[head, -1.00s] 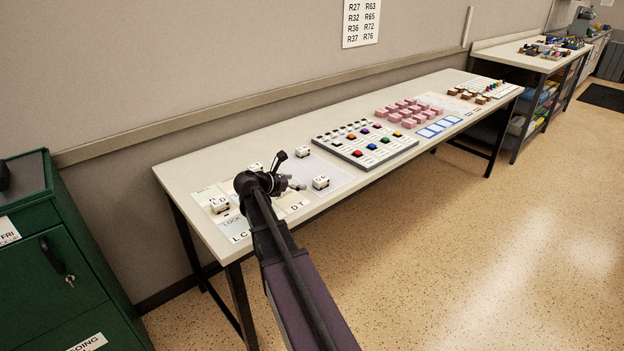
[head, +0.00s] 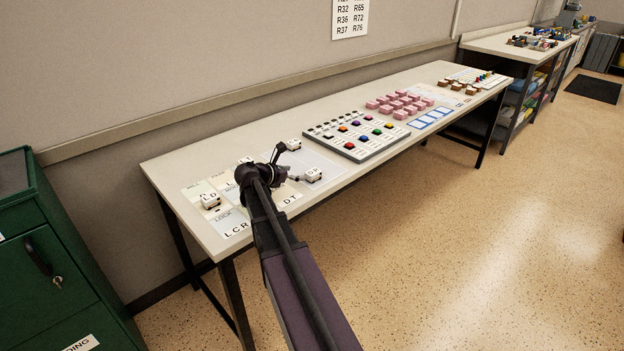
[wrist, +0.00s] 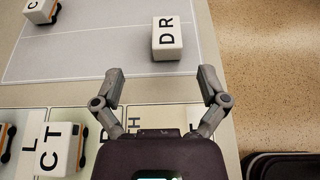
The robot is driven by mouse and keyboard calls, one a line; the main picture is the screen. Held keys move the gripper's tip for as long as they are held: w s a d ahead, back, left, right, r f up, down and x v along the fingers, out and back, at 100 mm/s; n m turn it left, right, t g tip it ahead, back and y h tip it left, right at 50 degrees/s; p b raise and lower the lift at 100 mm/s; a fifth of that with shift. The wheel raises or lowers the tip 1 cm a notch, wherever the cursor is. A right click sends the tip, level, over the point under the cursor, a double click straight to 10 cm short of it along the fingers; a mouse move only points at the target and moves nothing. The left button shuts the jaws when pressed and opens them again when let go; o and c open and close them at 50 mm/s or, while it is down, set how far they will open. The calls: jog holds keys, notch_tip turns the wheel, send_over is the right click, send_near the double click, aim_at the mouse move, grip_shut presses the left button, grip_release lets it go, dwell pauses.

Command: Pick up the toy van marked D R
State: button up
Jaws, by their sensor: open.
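The toy van marked D R (wrist: 167,38) is a small white block-like van with black letters. In the wrist view it stands on the pale mat just beyond my gripper (wrist: 161,80), roughly centred ahead of the two fingertips. My gripper is open and empty, and its fingers do not touch the van. In the head view the van (head: 313,175) stands near the front edge of the table, just right of my gripper (head: 290,179). The fingers are small and partly hidden by the wrist there.
Other white vans stand close by: one marked CT (wrist: 60,143), one at top left (wrist: 40,10), one at the left table end (head: 210,201). The table's front edge drops away right of the D R van. A button board (head: 362,137) and pink blocks (head: 400,103) lie farther along.

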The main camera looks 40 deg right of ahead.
aim_at(312, 172)
jog(key=b+x, duration=0.1)
jog(key=x, duration=0.3)
jog(key=shift+d+f, duration=0.1)
jog(key=shift+d, duration=0.3)
jog(key=shift+s+b+x, duration=0.2)
jog(key=shift+b+x, duration=0.3)
jog(key=shift+x, duration=0.8)
jog(key=shift+s+b+x, duration=0.2)
jog(key=shift+b+x, duration=0.3)
jog(key=shift+x, duration=0.8)
jog(key=shift+d, duration=0.1)
jog(key=shift+c, duration=0.2)
jog(key=c, duration=1.1)
